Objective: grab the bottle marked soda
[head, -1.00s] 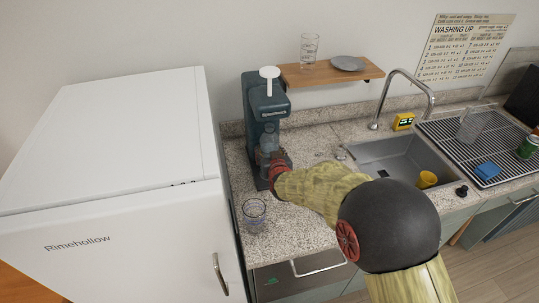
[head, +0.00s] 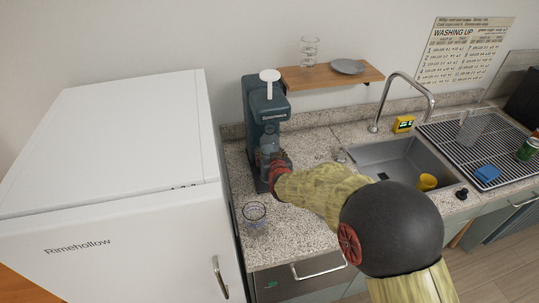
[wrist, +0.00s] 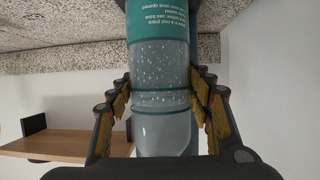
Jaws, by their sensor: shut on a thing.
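A clear bottle with a teal label (wrist: 160,20) and bubbles inside stands between my fingers in the wrist view. Its printed text is upside down there, and the word soda cannot be read. In the head view the bottle (head: 269,145) is at the front of the dark soda machine (head: 268,112), mostly hidden by my gripper. My gripper (head: 268,163) is shut on the bottle; in the wrist view its fingers (wrist: 160,97) touch both sides of it. I cannot tell whether the bottle is still fixed to the machine.
An empty glass (head: 254,214) stands on the counter (head: 300,225), close to my arm. A white fridge (head: 115,150) is at left. A wooden shelf (head: 330,76) hangs above right, with a glass and plate. The sink (head: 400,160) and drying rack (head: 475,145) are at right.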

